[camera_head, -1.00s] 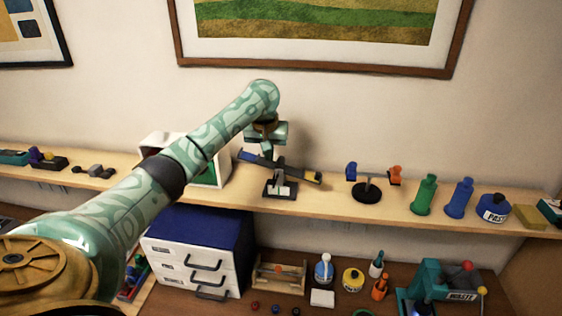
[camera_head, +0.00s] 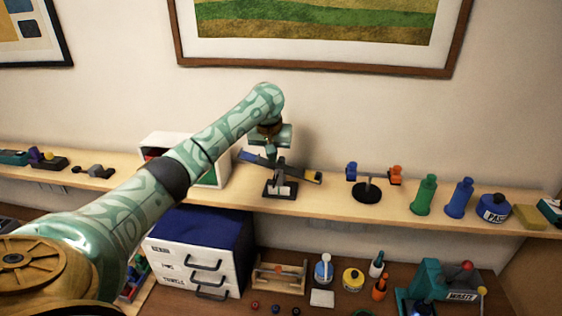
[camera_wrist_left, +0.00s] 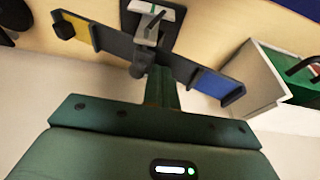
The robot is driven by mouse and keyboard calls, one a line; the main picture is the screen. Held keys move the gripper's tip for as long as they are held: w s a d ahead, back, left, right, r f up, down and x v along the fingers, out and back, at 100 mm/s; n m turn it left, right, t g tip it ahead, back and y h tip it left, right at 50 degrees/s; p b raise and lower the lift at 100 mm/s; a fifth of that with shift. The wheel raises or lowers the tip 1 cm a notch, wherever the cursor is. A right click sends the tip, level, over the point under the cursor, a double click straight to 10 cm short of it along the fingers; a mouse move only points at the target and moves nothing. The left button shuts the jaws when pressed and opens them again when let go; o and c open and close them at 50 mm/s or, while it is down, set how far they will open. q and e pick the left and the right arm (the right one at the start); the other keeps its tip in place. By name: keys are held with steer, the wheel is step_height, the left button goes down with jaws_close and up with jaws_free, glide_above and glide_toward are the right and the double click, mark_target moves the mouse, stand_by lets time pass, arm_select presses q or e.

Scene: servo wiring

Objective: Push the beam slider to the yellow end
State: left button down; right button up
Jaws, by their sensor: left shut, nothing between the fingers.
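The beam (camera_head: 300,172) stands on a dark base (camera_head: 281,189) on the shelf, its blue end to the left and its yellow end to the right. In the wrist view the beam (camera_wrist_left: 110,43) runs slantwise, with the yellow end (camera_wrist_left: 66,29) at left and the blue end (camera_wrist_left: 213,83) at right. A dark grey knob-like piece (camera_wrist_left: 138,62), apparently the slider, is near the middle. My left gripper (camera_head: 270,150) is shut and empty at the beam, on its blue side of the middle. Its fingers (camera_wrist_left: 160,88) appear close beside the knob; contact is unclear. My right gripper is out of view.
A white open box (camera_head: 153,142) stands left of the beam. A stand with blue and orange ends (camera_head: 367,190) is to the right, then green (camera_head: 425,195) and blue (camera_head: 459,197) bottles. The wall is close behind the shelf. A drawer unit (camera_head: 195,262) sits below.

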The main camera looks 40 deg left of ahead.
mark_target(287, 167)
arm_select(q)
steer(key=shift+w+d+f, duration=0.2)
steer(key=shift+w+d, duration=0.15)
steer(key=shift+d, duration=0.3)
steer(key=shift+w+d+f, duration=0.2)
steer(key=shift+w+d, duration=0.1)
steer(key=shift+d, duration=0.3)
steer(key=shift+w+d+f, duration=0.2)
steer(key=shift+w+d, duration=0.15)
steer(key=shift+d, duration=0.3)
stand_by(1.0)
steer(key=shift+s+a+r, duration=0.1)
steer(key=shift+a+r, duration=0.1)
steer(key=shift+r, duration=0.85)
steer(key=shift+s+a+r, duration=0.1)
steer(key=shift+a+r, duration=0.05)
steer(key=shift+r, duration=0.95)
steer(key=shift+s+a+r, duration=0.1)
steer(key=shift+a+r, duration=0.1)
steer(key=shift+r, duration=0.85)
steer(key=shift+f, duration=0.1)
